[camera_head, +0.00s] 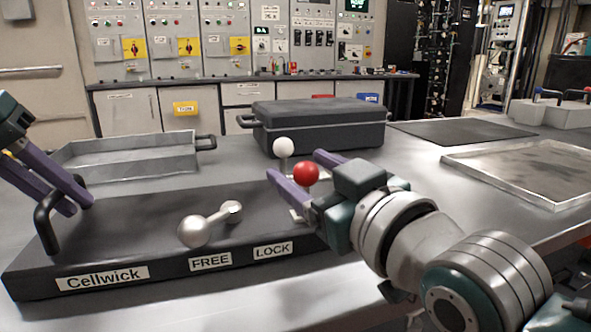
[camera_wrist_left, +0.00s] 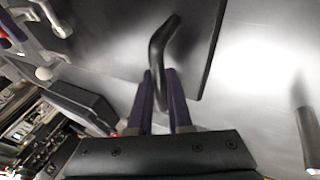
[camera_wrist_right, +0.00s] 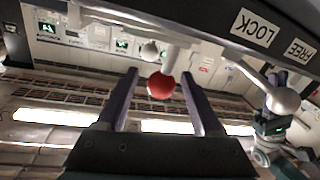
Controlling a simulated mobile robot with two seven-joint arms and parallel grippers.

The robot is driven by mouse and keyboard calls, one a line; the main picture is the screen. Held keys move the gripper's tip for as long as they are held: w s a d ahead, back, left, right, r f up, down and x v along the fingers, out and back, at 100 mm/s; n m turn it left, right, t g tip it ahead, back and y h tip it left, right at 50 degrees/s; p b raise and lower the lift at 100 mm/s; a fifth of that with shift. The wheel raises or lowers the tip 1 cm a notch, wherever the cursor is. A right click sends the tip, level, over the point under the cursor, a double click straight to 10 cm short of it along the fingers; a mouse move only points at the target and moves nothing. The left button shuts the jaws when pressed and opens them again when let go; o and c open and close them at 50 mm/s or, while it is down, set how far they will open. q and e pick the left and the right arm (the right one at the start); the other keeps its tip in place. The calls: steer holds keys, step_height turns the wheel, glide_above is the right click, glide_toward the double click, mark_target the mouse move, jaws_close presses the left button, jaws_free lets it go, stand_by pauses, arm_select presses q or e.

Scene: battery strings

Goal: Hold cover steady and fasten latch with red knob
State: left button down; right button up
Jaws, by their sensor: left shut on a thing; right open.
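The dark cover (camera_head: 140,235), labelled Cellwick, FREE and LOCK, lies flat on the table. My left gripper (camera_head: 82,205) is shut on the black handle (camera_head: 45,222) at its left end; the left wrist view shows the handle (camera_wrist_left: 160,60) between the fingers. The red knob (camera_head: 306,173) stands near the cover's right end. My right gripper (camera_head: 294,165) is open, with its fingers on either side of the red knob; the right wrist view shows the knob (camera_wrist_right: 160,86) between them, apart from both. A metal lever with a ball end (camera_head: 195,231) points toward the FREE label (camera_head: 210,262).
A white knob (camera_head: 283,148) stands just behind the red one. A black lidded case (camera_head: 318,122) sits behind the cover. A shallow metal tray (camera_head: 125,165) lies at the back left, and another tray (camera_head: 500,185) lies at the right. The front table edge is clear.

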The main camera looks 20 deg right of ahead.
jaws_close()
stand_by(0.6)
stand_by(0.8)
